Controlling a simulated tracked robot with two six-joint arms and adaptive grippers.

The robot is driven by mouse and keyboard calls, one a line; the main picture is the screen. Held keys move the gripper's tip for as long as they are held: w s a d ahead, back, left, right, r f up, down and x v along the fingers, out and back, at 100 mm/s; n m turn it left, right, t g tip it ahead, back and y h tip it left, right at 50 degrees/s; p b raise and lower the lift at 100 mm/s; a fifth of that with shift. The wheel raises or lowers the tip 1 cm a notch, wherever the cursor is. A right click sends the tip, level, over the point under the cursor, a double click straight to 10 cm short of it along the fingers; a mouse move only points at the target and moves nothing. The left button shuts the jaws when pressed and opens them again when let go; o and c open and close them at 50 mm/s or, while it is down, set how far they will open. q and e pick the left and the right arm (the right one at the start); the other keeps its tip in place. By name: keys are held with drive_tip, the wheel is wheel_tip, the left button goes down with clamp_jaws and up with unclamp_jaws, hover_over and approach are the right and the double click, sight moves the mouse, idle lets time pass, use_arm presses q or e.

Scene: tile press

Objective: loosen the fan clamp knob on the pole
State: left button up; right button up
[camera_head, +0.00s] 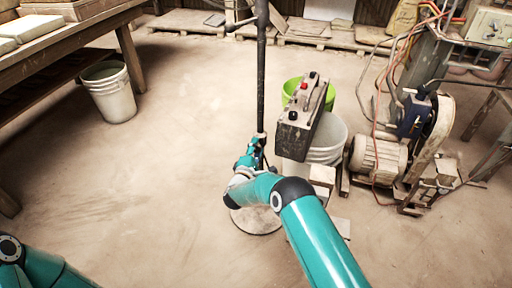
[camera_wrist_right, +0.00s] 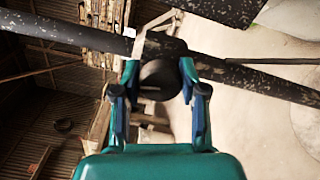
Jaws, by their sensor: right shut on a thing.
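A dark, speckled pole (camera_head: 261,75) stands upright on a round base (camera_head: 257,222) in the head view. My right gripper (camera_head: 258,143) is at the pole, low down; its fingers are small there and partly hidden by my arm. In the right wrist view the pole (camera_wrist_right: 255,80) runs across the picture, with a thicker clamp collar (camera_wrist_right: 165,46) around it. A dark round knob (camera_wrist_right: 160,80) sits at the clamp, between the two fingers of my right gripper (camera_wrist_right: 159,70), which is shut on it. Of my left arm only a link shows at the lower left; its gripper is outside the picture.
A motor (camera_head: 378,158) with cables is further right. A workbench (camera_head: 75,40) and white bucket (camera_head: 110,95) are left. The left floor is clear.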

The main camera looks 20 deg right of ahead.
drive_tip(key=n, duration=0.4)
drive_tip(key=shift+a+f+p, duration=0.1)
drive_tip(key=shift+a+p, duration=0.2)
drive_tip(key=shift+f+n, duration=0.1)
drive_tip(key=shift+n, duration=0.2)
drive_tip(key=o, duration=1.1)
drive_tip(key=shift+o, duration=0.3)
drive_tip(key=shift+d, duration=0.1)
drive_tip(key=v, duration=1.2)
drive_tip(key=shift+w, duration=0.1)
